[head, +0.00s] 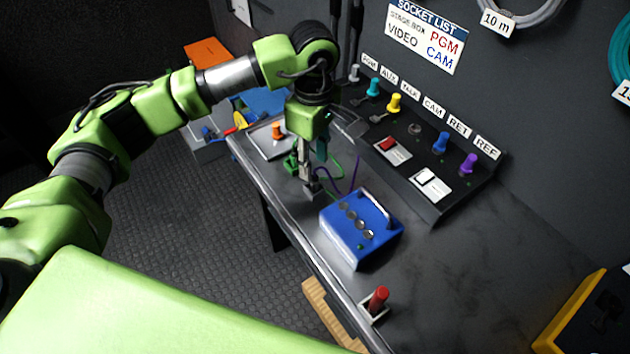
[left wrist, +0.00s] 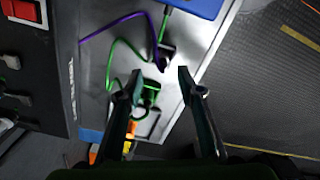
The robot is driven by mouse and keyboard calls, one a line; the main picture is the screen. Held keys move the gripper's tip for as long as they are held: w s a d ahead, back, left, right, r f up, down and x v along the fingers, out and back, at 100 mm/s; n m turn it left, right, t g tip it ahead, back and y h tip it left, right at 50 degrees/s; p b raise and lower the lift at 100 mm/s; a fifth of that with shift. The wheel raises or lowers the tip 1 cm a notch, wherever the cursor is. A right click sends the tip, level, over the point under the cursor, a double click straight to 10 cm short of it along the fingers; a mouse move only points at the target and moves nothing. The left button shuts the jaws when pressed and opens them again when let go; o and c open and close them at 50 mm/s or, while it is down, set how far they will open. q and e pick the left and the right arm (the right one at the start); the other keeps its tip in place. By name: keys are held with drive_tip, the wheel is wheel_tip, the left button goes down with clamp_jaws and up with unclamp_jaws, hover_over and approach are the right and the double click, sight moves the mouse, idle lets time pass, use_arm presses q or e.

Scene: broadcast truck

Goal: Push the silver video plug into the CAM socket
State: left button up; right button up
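The CAM socket (head: 414,129) is the bare round fitting under the CAM label on the dark sloped panel, between the yellow and blue plugs. A silver plug (head: 354,73) stands at the panel's PGM end. My left gripper (head: 311,165) points down over the bench, left of the blue box; in the left wrist view its fingers (left wrist: 160,80) are apart with nothing clearly held. A small dark block (head: 312,190) with a green cable lies below it, also in the wrist view (left wrist: 166,56). A green-cabled piece (left wrist: 149,92) shows between the fingers. I cannot identify the video plug for certain. My right gripper is not in view.
The blue box (head: 360,228) with a handle stands on the bench. A red plug (head: 377,299) sits in a holder at the front edge. Teal, yellow, blue and purple plugs flank the socket. Loose green and purple (left wrist: 115,38) cables cross the bench. Bare bench lies right of the box.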

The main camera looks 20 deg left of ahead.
sight(315, 176)
use_arm(q)
drive_tip(key=f, duration=0.2)
drive_tip(key=f+p, duration=0.1)
drive_tip(key=shift+s+d+f, duration=0.2)
drive_tip(key=shift+s+f, duration=0.1)
drive_tip(key=shift+f, duration=0.55)
clamp_jaws()
drive_tip(key=shift+r, duration=0.1)
